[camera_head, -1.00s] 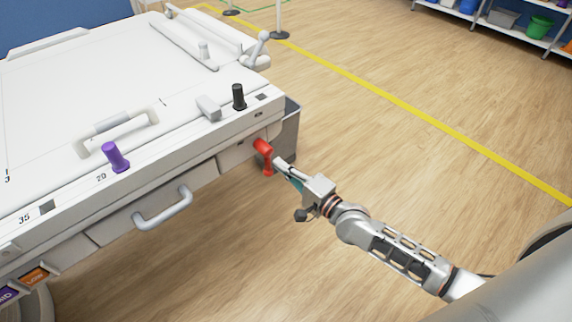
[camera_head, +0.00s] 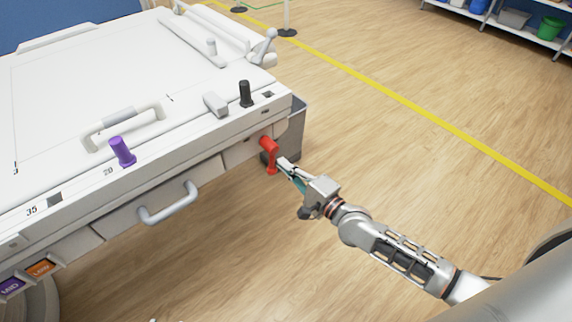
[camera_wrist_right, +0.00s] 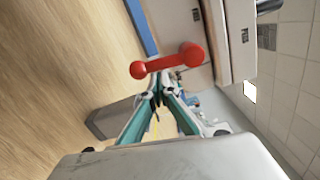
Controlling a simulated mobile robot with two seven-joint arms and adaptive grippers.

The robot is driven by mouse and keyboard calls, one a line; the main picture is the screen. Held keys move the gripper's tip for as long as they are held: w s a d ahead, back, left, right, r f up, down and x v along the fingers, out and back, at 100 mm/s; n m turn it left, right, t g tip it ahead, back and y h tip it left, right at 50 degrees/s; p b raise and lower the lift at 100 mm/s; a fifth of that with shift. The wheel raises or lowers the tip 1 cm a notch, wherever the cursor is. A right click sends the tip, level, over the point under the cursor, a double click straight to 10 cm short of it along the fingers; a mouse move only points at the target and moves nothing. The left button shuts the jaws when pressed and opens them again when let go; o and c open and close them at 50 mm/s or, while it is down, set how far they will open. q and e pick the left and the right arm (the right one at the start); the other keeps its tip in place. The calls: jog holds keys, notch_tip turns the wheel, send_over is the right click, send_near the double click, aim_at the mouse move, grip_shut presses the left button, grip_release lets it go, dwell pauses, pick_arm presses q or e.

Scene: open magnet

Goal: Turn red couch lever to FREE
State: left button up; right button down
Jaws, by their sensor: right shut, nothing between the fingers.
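The red lever (camera_head: 270,152) is on the side of the white couch (camera_head: 60,85), near its right corner. In the head view it hangs down from its pivot. The red lever also shows in the right wrist view (camera_wrist_right: 166,64), just beyond the fingers. My right gripper (camera_head: 283,164) is shut and empty, with its fingertips close beside the lever's lower part. In the right wrist view the shut fingertips (camera_wrist_right: 157,92) are just below the lever arm; I cannot tell whether they touch it. My left gripper is not in view.
A purple knob (camera_head: 122,151) and a black knob (camera_head: 246,94) stand on the couch edge. A grey drawer handle (camera_head: 170,204) sticks out from the couch front. The wooden floor (camera_head: 400,150) to the right is clear, crossed by a yellow line (camera_head: 420,111).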

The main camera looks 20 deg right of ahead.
aim_at(271, 173)
jog(key=m, duration=0.1)
jog(key=a+m, duration=0.1)
jog(key=m, duration=0.1)
jog(key=a+m, duration=0.1)
jog(key=shift+s+a+f+m, duration=0.1)
jog(key=shift+s+a+m, duration=0.15)
jog(key=shift+s+m, duration=0.15)
jog(key=m, duration=0.1)
jog(key=a+m, duration=0.1)
jog(key=m, duration=0.1)
jog(key=a+m, duration=0.1)
jog(key=shift+s+r+m, duration=0.3)
jog(key=shift+s+r, duration=0.1)
jog(key=r+m, duration=0.1)
jog(key=m, duration=0.1)
jog(key=a+r+m, duration=0.1)
jog(key=m, duration=0.2)
jog(key=a+r+m, duration=0.1)
jog(key=m, duration=0.2)
jog(key=shift+s+a+t+h, duration=0.2)
jog(key=shift+s+t+h, duration=0.1)
jog(key=shift+s+t, duration=0.1)
